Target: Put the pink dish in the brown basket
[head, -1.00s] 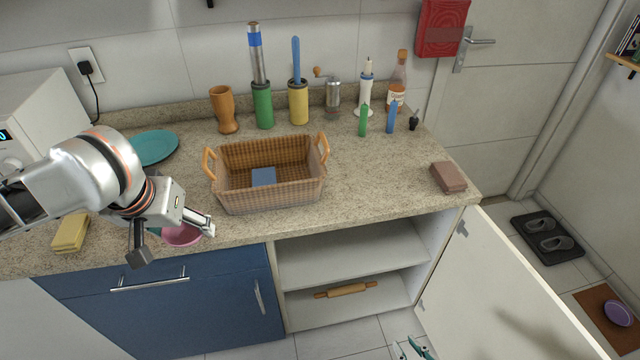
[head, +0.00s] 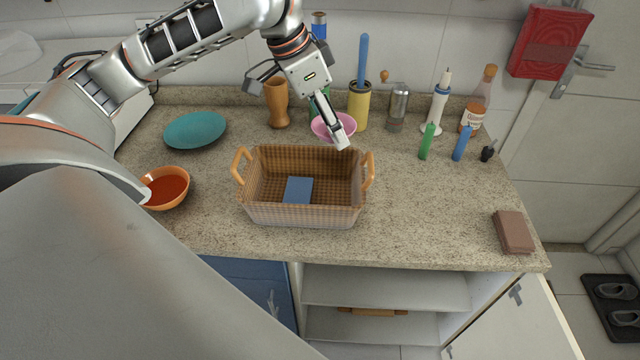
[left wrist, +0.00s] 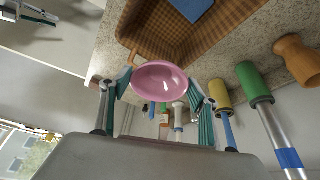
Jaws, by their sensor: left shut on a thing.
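The pink dish (head: 322,126) is held in my left gripper (head: 326,122), above the back edge of the brown basket (head: 300,215). In the left wrist view the dish (left wrist: 160,82) sits between the two fingers, with the woven basket (left wrist: 150,25) beyond it. The basket stands on the counter, with orange handles at both ends and a blue block (head: 298,190) on its floor. In the left wrist view part of what looks like my right gripper (left wrist: 30,13) shows at the upper left, too small to tell its opening.
Behind the basket stand a wooden vase (head: 277,105), a yellow holder (head: 358,106), a grinder (head: 398,108) and bottles. A teal plate (head: 195,130) and an orange bowl (head: 166,188) lie left. Counter right of the basket is clear up to a brown block (head: 513,232).

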